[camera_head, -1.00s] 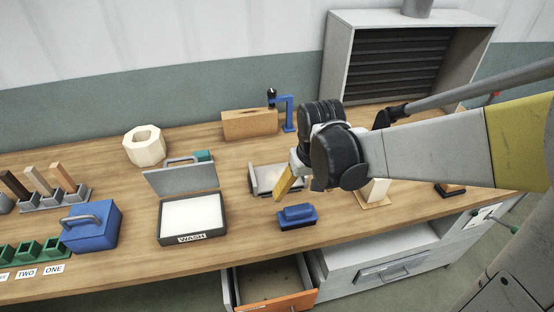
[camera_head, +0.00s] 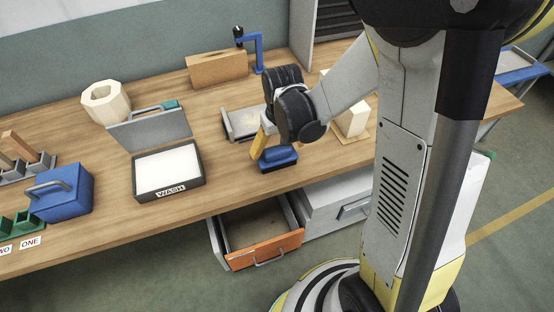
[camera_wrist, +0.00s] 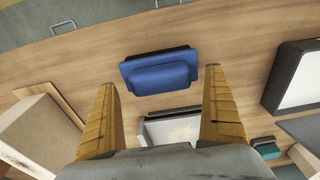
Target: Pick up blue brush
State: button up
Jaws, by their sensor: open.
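The blue brush (camera_head: 279,158) lies on the wooden bench near its front edge, with a raised blue handle on a wider base. In the wrist view the brush (camera_wrist: 160,73) is just beyond the fingertips, centred between them. My gripper (camera_wrist: 160,78) is open, with its two yellow fingers apart and nothing between them. In the head view my gripper (camera_head: 258,143) is at the left side of the brush, partly in front of it. I cannot tell from the head view whether a finger touches the brush.
A grey tray (camera_head: 232,127) sits close behind the brush. The open WASH box (camera_head: 168,190) and a blue handled box (camera_head: 62,193) are to the left. A pale block (camera_head: 354,119) stands to the right. An open orange-fronted drawer (camera_head: 265,249) juts out below the bench.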

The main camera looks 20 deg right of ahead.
aim_at(277, 147)
jog(key=shift+f, duration=0.45)
jog(key=shift+r, duration=0.1)
jog(key=c, duration=1.4)
jog(key=shift+o, duration=0.2)
jog(key=shift+r, duration=0.1)
notch_tip(277, 147, up, 5)
jog(key=shift+f+p, duration=0.15)
jog(key=shift+p, duration=1)
jog(key=s+d+r+p, duration=0.3)
jog(key=s+d+r, duration=0.2)
jog(key=d, duration=0.5)
jog(key=shift+s+d+r, duration=0.15)
jog(key=shift+r, duration=0.4)
